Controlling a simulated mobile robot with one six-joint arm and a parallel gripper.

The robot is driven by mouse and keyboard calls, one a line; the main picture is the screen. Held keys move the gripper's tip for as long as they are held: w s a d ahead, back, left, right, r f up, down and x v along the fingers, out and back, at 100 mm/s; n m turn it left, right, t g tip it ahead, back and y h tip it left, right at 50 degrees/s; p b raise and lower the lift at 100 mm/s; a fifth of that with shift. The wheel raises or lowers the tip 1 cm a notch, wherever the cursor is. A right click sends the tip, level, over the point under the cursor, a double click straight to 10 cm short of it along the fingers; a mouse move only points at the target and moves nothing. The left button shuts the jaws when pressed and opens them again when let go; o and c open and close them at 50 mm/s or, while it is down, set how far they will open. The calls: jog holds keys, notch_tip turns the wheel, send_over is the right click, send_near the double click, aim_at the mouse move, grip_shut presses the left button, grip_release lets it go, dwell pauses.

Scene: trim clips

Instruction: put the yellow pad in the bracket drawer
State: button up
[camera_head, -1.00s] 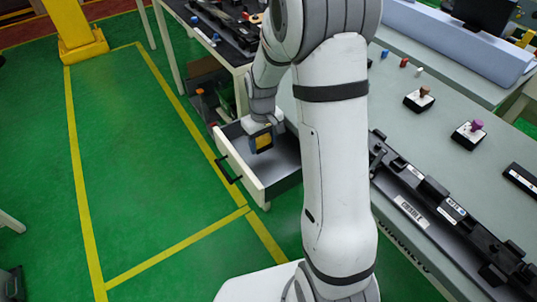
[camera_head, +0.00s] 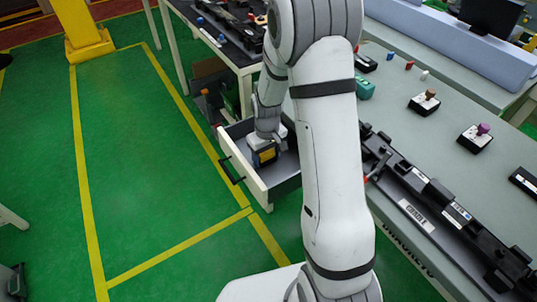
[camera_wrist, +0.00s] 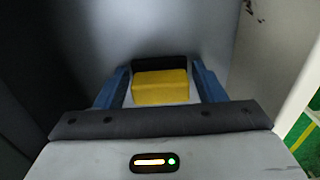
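The yellow pad (camera_head: 267,155) is a small yellow block with a black part behind it. It also shows in the wrist view (camera_wrist: 160,87), between the two blue fingers. In the head view my gripper (camera_head: 268,150) points down inside the open bracket drawer (camera_head: 285,187). The drawer is grey inside with a pale front and a black handle, pulled out under the workbench. The pad is low in the drawer; whether it touches the floor I cannot tell.
Drawer walls stand close around my gripper. The grey workbench (camera_head: 430,130) to the right carries a long black trim part (camera_head: 440,205) and several small stamp-like items. A dark-topped table (camera_head: 225,40) is behind. Green floor (camera_head: 150,170) on the left is clear.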

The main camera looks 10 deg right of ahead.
aim_at(267, 154)
jog(key=shift+o, duration=1)
notch_tip(267, 154, up, 12)
jog(key=s+r+m, duration=0.1)
jog(key=s+r, duration=0.2)
jog(key=s, duration=0.4)
jog(key=s+r+m+t, duration=0.1)
jog(key=s+r, duration=0.3)
jog(key=s, duration=0.2)
jog(key=s+r+m+t, duration=0.1)
jog(key=s+r, duration=0.2)
jog(key=s, duration=0.4)
jog(key=shift+s+d+r+m+p, duration=0.2)
jog(key=shift+s+r+m+p, duration=0.1)
jog(key=shift+r+p, duration=0.1)
